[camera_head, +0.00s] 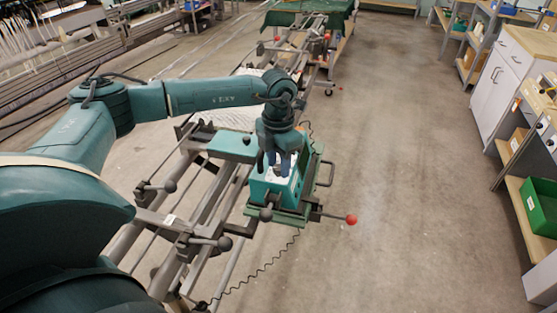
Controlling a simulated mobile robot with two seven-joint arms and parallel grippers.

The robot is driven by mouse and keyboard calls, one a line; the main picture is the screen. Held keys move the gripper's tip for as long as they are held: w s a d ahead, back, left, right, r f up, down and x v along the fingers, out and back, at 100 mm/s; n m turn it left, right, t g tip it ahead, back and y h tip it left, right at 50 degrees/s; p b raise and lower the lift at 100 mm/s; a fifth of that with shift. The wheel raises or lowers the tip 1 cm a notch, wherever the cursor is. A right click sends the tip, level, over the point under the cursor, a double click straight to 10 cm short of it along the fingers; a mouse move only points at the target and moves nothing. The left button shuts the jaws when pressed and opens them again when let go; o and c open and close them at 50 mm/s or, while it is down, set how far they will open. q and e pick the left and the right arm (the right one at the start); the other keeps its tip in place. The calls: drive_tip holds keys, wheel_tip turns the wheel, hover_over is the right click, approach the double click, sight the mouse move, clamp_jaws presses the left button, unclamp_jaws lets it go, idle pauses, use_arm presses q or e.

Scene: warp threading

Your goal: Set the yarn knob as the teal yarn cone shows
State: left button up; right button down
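My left gripper (281,161) points down over the white top of a teal machine box (266,189) on the metal frame. Its fingers are small and dark here, and I cannot tell whether they are open or shut or touching anything. The top of the box is partly hidden by the gripper, so I cannot make out a knob under it. I cannot pick out a teal yarn cone in this view. My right gripper is not in view.
A lever with a red ball (351,219) sticks out right of the box. A coiled cable (262,270) hangs below. The concrete floor (410,160) to the right is clear. A green bin (540,205) sits on shelving at the right edge.

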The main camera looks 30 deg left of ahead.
use_arm(q)
drive_tip(key=shift+c, duration=0.3)
drive_tip(key=c, duration=0.6)
drive_tip(key=shift+c, duration=0.2)
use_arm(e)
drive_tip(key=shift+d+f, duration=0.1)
